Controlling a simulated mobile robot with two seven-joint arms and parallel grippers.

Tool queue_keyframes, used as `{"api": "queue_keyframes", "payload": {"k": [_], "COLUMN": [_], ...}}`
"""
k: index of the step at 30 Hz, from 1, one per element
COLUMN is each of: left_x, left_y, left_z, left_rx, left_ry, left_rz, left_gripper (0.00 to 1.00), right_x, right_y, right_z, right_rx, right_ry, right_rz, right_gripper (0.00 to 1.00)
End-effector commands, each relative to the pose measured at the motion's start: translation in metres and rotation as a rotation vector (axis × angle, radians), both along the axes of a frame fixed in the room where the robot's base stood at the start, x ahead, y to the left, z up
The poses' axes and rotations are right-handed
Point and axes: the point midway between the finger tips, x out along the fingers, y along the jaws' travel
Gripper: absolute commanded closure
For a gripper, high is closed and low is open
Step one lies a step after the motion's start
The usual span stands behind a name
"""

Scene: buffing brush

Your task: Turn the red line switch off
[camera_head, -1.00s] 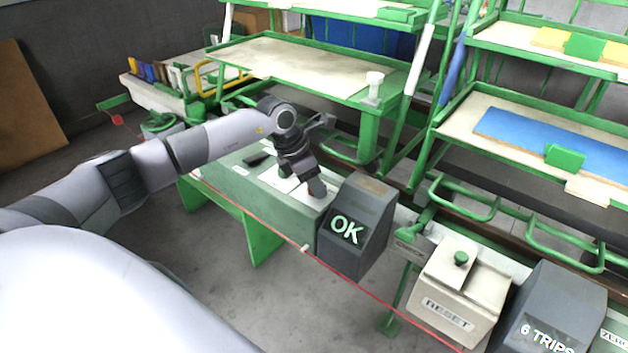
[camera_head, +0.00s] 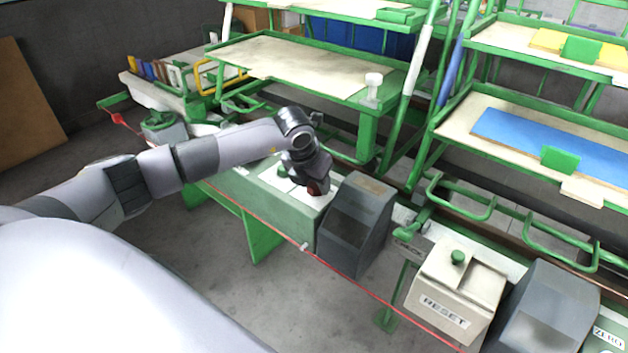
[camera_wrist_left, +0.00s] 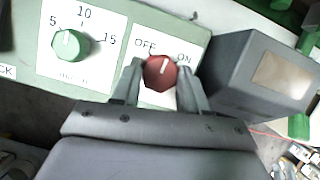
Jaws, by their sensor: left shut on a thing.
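The red line switch (camera_wrist_left: 160,72) is a round red knob on a white plate in the left wrist view. The plate reads OFF at its upper left and ON at its upper right. The knob's white mark points up and slightly right, between the two words. My left gripper (camera_wrist_left: 158,88) is shut on the knob, one finger on each side. In the head view, my left gripper (camera_head: 312,188) reaches down onto the green control box, with a bit of the red switch (camera_head: 319,188) showing at its tip. My right gripper is not in view.
A green dial (camera_wrist_left: 70,46) marked 5, 10, 15 sits left of the switch. A dark grey display box (camera_head: 356,222) stands close on the right, its screen blank. Further right are a RESET box (camera_head: 456,295) and another grey box (camera_head: 550,305). Green shelving stands behind.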

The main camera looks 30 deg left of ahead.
Motion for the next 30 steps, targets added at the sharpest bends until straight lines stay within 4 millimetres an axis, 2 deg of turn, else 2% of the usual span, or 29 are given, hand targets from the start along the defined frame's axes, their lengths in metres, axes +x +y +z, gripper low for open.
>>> {"api": "queue_keyframes", "payload": {"k": [18, 30], "left_x": [0.002, 0.003], "left_y": [-0.004, -0.005], "left_z": [-0.001, 0.001], "left_rx": [-0.001, -0.001], "left_ry": [-0.001, -0.002], "left_rz": [0.572, 0.812], "left_gripper": [0.87, 0.87], "right_x": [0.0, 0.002], "right_y": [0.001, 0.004], "right_z": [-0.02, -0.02], "right_rx": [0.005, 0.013], "right_ry": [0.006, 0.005], "right_rz": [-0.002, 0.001], "right_gripper": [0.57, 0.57]}}
